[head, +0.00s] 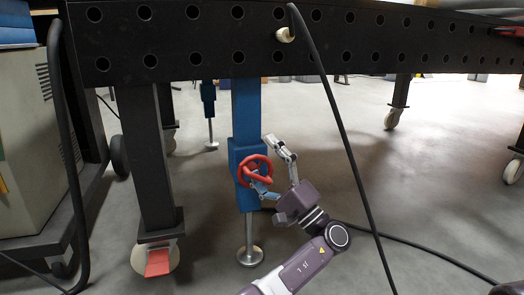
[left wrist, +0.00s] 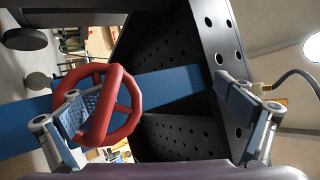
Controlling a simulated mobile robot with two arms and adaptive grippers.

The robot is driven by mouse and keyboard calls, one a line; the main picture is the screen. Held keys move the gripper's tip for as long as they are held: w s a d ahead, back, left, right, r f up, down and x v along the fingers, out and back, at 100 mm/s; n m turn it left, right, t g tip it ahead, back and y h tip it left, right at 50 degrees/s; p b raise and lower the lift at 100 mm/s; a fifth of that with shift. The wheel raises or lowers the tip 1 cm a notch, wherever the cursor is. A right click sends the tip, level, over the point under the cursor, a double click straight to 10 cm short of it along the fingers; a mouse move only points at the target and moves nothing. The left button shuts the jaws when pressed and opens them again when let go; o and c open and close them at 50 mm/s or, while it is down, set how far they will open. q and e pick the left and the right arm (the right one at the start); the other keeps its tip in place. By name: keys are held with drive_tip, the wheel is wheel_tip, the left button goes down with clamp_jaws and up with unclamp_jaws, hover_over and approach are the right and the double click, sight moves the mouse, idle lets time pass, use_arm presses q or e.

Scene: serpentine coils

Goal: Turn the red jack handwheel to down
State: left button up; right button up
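The red handwheel (head: 247,171) is mounted on the front of the blue jack (head: 246,113) under the black table. In the left wrist view the handwheel (left wrist: 127,108) shows its rim and a thick red bar across it. My left gripper (head: 262,162) is open at the right side of the wheel. Its lower finger overlaps the wheel in the head view; its upper finger stands clear of the rim. In the left wrist view one finger overlaps the wheel's opening and the other is far to the right. I cannot tell if they touch. My right gripper is not in view.
The black perforated table (head: 190,45) spans the top. A black cable (head: 340,125) hangs to the right of my left arm. A table leg with a red-pedal caster (head: 158,262) stands left, beside a grey cabinet (head: 30,140). The floor to the right is mostly open.

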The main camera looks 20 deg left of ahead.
use_arm(q)
drive_tip(key=r, duration=0.1)
drive_tip(key=d+r, duration=0.1)
drive_tip(key=r, duration=0.1)
drive_tip(key=shift+s+d+n, duration=0.1)
drive_tip(key=shift+n, duration=0.2)
drive_tip(key=shift+a+f, duration=0.35)
drive_tip(key=shift+f, duration=0.55)
drive_tip(key=shift+c, duration=0.2)
drive_tip(key=shift+s+f, duration=0.1)
drive_tip(key=shift+f, duration=0.05)
drive_tip(key=shift+c, duration=0.3)
drive_tip(key=shift+s+d+f, duration=0.25)
drive_tip(key=shift+d+f, duration=0.15)
drive_tip(key=shift+f, duration=0.1)
drive_tip(key=c, duration=0.3)
drive_tip(key=shift+s+d+f, duration=0.65)
drive_tip(key=shift+d+f, duration=0.1)
drive_tip(key=shift+f, duration=0.15)
drive_tip(key=shift+s+d+f, duration=0.6)
drive_tip(key=shift+d+f, duration=0.1)
drive_tip(key=shift+f, duration=0.2)
drive_tip(key=c, duration=0.7)
drive_tip(key=shift+s+d+f, duration=0.15)
drive_tip(key=shift+s+d, duration=0.15)
drive_tip(key=shift+d, duration=0.4)
drive_tip(key=c, duration=0.5)
drive_tip(key=shift+s+f, duration=0.15)
drive_tip(key=shift+f, duration=0.45)
drive_tip(key=shift+a+f, duration=0.1)
